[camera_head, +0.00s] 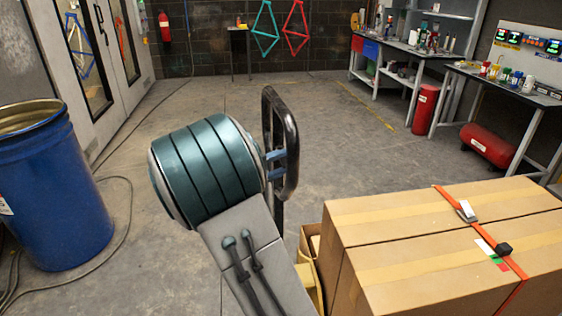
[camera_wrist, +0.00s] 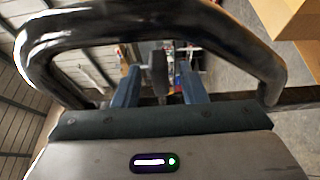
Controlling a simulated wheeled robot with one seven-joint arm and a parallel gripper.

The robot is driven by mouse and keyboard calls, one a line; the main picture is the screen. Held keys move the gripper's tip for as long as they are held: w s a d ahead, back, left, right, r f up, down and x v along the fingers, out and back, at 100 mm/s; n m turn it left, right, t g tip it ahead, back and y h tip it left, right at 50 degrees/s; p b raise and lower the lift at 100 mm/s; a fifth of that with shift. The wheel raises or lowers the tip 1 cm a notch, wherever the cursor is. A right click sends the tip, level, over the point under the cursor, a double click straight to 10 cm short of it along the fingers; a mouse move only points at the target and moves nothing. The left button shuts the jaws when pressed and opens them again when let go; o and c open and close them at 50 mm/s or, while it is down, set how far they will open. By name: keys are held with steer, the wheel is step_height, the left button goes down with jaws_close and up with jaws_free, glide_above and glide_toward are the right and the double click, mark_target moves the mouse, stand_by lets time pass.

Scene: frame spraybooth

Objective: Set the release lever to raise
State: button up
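The black loop handle (camera_head: 290,140) stands upright in the middle of the head view. It also arches across the top of the wrist view (camera_wrist: 150,32). The release lever appears to be the dark upright piece (camera_wrist: 159,72) inside the loop, in the wrist view; its setting cannot be told. My gripper (camera_head: 276,163) is at the loop, with its blue-grey fingers reaching into it. In the wrist view my gripper (camera_wrist: 160,88) is open, one finger on each side of the dark piece, with gaps between. In the head view my arm hides part of the handle's lower end.
Strapped cardboard boxes (camera_head: 440,240) stand close at the right, beside the handle. A blue drum (camera_head: 50,200) stands at the left, with a cable on the floor (camera_head: 125,225). Workbenches (camera_head: 410,52) and a red tank (camera_head: 488,147) are at the right back. The middle floor is clear.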

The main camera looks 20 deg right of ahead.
steer(key=shift+d, duration=0.1)
jaws_close()
steer(key=f+b, duration=0.1)
steer(key=b, duration=0.3)
steer(key=shift+f+m, duration=0.2)
steer(key=shift+m, duration=0.2)
steer(key=f+m+h+b, duration=0.1)
steer(key=m+b, duration=0.1)
steer(key=b, duration=0.4)
steer(key=shift+w+f, duration=0.2)
steer(key=shift+m+b, duration=0.3)
steer(key=shift+b, duration=0.35)
steer(key=shift+r+h, duration=0.1)
steer(key=shift+h, duration=0.2)
jaws_free()
